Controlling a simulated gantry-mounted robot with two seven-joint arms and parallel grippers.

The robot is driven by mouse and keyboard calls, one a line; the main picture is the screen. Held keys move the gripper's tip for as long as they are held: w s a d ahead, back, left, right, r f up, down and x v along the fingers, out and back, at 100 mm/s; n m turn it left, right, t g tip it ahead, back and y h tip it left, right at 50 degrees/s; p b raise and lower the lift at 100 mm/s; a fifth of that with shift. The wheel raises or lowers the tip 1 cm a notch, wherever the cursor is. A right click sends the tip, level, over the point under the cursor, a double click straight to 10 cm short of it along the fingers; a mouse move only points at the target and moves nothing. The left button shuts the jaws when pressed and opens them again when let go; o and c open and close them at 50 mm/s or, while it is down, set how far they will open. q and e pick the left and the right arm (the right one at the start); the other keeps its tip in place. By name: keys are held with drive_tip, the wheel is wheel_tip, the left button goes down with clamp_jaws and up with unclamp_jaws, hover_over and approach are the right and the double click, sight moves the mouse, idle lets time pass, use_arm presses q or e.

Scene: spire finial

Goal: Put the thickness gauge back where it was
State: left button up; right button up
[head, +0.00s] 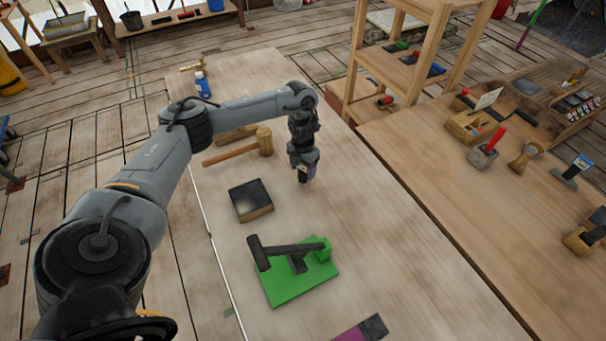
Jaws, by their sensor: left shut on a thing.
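My left gripper (305,179) points down over the middle of the light wooden bench (375,245). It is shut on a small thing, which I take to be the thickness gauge. That thing is mostly hidden by the fingers and too small to make out its shape. I cannot tell whether it touches the bench top. My right gripper is not in view.
A wooden mallet (240,149) lies behind. A purple, dark-ended thing (360,330) is at the front. Bench right of the gripper is clear.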

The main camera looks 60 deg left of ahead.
sight(303, 174)
use_arm(q)
drive_tip(key=shift+d+f, duration=0.1)
drive_tip(key=shift+f, duration=1.4)
drive_tip(key=shift+f, duration=0.1)
drive_tip(key=o, duration=1.2)
drive_tip(key=shift+c, duration=0.2)
